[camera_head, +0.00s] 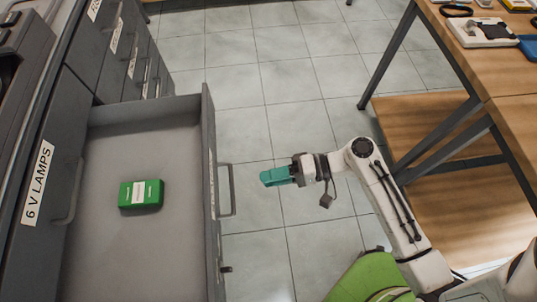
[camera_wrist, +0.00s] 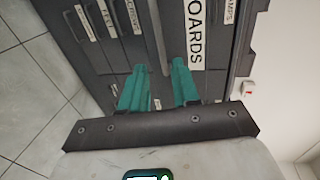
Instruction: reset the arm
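My gripper (camera_head: 277,176) has teal fingers and hangs over the tiled floor, just right of the open drawer's handle and apart from it. In the wrist view the two teal fingers (camera_wrist: 158,88) stand apart with nothing between them, facing grey cabinet fronts. My white arm (camera_head: 385,195) reaches in from the lower right. The open grey drawer (camera_head: 165,240) at the left holds a green box (camera_head: 140,194) with a white label, lying on its bottom.
A grey cabinet (camera_head: 60,125) with labelled drawers, one marked "6 V LAMPS", stands along the left. A wooden workbench (camera_head: 515,70) with a lower shelf (camera_head: 430,120) and dark metal legs is at the right. Tiled floor (camera_head: 270,75) lies free between them.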

